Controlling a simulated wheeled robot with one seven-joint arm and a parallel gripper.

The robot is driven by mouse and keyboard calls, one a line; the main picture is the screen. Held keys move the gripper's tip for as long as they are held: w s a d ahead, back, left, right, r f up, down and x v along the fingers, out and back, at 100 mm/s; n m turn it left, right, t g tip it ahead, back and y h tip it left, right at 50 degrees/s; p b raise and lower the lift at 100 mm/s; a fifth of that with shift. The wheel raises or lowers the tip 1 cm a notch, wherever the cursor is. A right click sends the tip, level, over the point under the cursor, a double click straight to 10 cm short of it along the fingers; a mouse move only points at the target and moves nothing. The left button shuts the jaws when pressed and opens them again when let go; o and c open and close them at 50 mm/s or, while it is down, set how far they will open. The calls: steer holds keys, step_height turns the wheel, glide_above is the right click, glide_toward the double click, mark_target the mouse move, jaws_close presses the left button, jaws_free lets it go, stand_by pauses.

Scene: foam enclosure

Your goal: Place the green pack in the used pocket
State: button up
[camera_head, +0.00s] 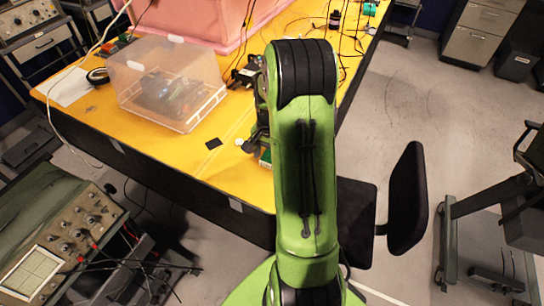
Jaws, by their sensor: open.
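My gripper (256,143) is a dark shape over the front part of the yellow table (185,165), partly hidden behind my green arm. It is open. A small green piece with a pale edge (265,157) shows just below it at the arm's left edge. It may be the green pack, but too little of it shows to be sure, and I cannot tell whether the gripper touches it. I cannot make out the used pocket; my arm covers part of the table.
A clear plastic box (130,85) with dark items inside stands on the left. A small black square (213,143) lies in front of it. A pink foam enclosure (190,22) is at the back. A black chair (408,200) stands right of my arm.

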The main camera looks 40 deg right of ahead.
steer(key=shift+c, duration=0.5)
steer(key=c, duration=1.2)
step_height(320, 180, up, 10)
steer(key=shift+r+p, duration=0.1)
steer(key=shift+p, duration=0.8)
